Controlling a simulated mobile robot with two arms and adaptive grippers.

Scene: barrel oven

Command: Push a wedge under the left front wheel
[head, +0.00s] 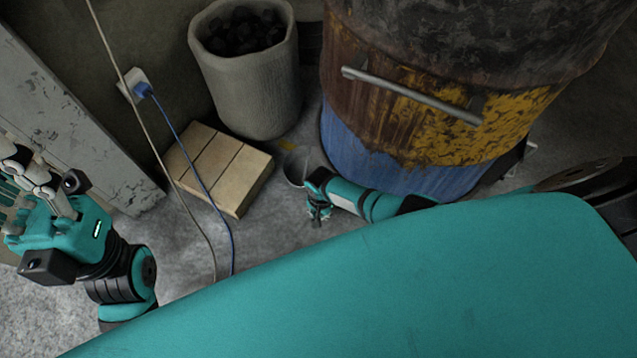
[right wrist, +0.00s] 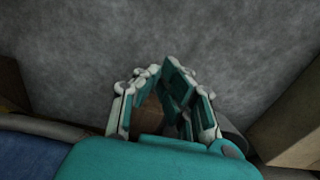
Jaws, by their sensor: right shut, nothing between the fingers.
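The barrel oven (head: 430,130), rusty brown and yellow with a blue lower part, stands at the upper right of the head view. A grey round part (head: 296,167) shows low beside it; I cannot tell if it is the left front wheel. My right gripper (head: 319,214) is shut, low over the floor in front of the oven. In the right wrist view its fingertips (right wrist: 163,70) meet, and a small brown patch (right wrist: 150,112) shows behind them; I cannot tell if it is a wedge. No wedge shows clearly. My left gripper (head: 38,190) is at the far left, away from the oven; its opening is unclear.
A low wooden block (head: 222,165) lies left of the oven. A pale bin of dark lumps (head: 250,85) stands behind it. A blue cable (head: 195,170) and a pale cable (head: 150,130) run to the floor. A metal bar (head: 410,95) crosses the oven front.

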